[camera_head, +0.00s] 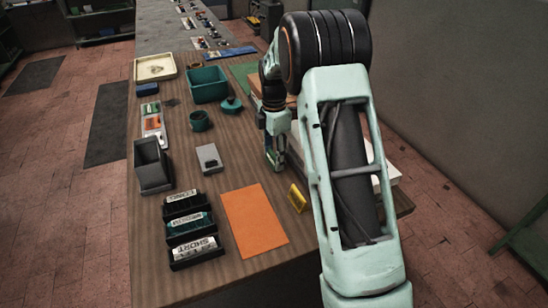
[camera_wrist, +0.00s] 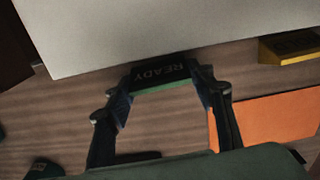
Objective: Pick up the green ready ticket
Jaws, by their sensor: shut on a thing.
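The ready ticket (camera_wrist: 160,73) shows in the wrist view as a small dark block with the word READY, upside down in the picture, and a green lower edge. My gripper (camera_wrist: 165,88) has one finger at each end of it and is shut on it. In the head view my gripper (camera_head: 275,157) points down at the right side of the wooden table (camera_head: 160,275), and the ticket is mostly hidden there. I cannot tell whether the ticket touches the table.
A large pale slab (camera_wrist: 170,30) lies close beside the ticket. An orange sheet (camera_head: 254,221) and a yellow ticket (camera_head: 297,198) are nearer the front. Black trays with labelled cards (camera_head: 190,225), a grey bin (camera_head: 152,165), a grey block (camera_head: 209,158) and a teal bin (camera_head: 207,85) stand to the left.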

